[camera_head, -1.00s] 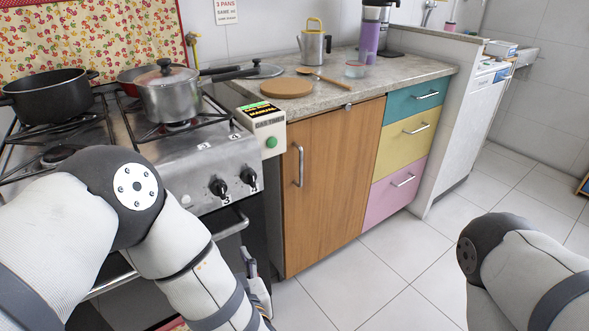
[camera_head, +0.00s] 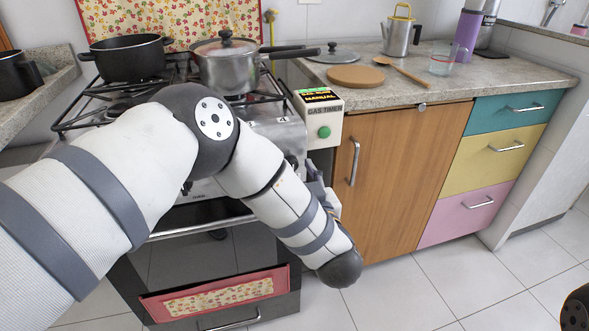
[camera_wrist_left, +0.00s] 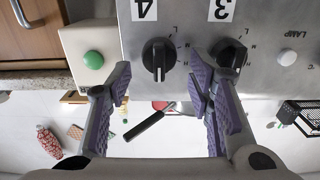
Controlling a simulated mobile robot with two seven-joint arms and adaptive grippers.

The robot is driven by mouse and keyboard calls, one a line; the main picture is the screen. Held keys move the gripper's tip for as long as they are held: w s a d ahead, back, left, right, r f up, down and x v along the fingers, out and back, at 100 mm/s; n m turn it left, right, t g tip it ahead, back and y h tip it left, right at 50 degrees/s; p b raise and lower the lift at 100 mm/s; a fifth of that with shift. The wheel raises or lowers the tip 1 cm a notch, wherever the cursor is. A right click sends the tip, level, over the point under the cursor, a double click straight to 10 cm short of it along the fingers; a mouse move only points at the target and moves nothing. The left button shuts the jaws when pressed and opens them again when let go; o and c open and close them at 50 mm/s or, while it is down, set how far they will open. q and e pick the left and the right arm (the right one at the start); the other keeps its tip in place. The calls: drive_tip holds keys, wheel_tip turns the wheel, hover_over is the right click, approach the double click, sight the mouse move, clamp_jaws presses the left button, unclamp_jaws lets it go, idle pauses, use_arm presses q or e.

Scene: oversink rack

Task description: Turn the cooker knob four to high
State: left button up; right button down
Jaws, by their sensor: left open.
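Cooker knob four (camera_wrist_left: 158,58) is a black knob on the steel front panel, under an upside-down label 4 in the left wrist view. Its grip bar stands about upright in that view. Knob three (camera_wrist_left: 229,54) sits to its right, partly behind a finger. My left gripper (camera_wrist_left: 160,76) is open, with its purple-padded fingers on either side of knob four in the picture. I cannot tell whether they touch it. In the head view my left arm hides most of the knobs and the gripper.
A timer box with a green button (camera_head: 324,132) stands right beside the knobs. A steel pot (camera_head: 228,70) and a black pot (camera_head: 128,58) stand on the cooker. A wooden cabinet (camera_head: 395,180) is to the right, with open floor in front.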

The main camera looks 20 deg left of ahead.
use_arm(q)
drive_tip(key=shift+w+a, duration=0.35)
drive_tip(key=shift+w, duration=0.25)
drive_tip(key=c, duration=1.1)
drive_tip(key=shift+s+a+f+n+p, duration=0.1)
drive_tip(key=shift+n+p, duration=0.4)
drive_tip(key=shift+n, duration=1.75)
drive_tip(key=shift+s+a+f+n+p, duration=0.1)
drive_tip(key=shift+n+p, duration=0.45)
drive_tip(key=shift+n, duration=1.75)
drive_tip(key=shift+s+a+f+n+p, duration=0.1)
drive_tip(key=shift+n+p, duration=0.4)
drive_tip(key=shift+n, duration=1.75)
use_arm(e)
drive_tip(key=shift+t, duration=0.5)
drive_tip(key=shift+w+r, duration=1.45)
drive_tip(key=shift+r, duration=0.2)
use_arm(q)
drive_tip(key=shift+d, duration=0.1)
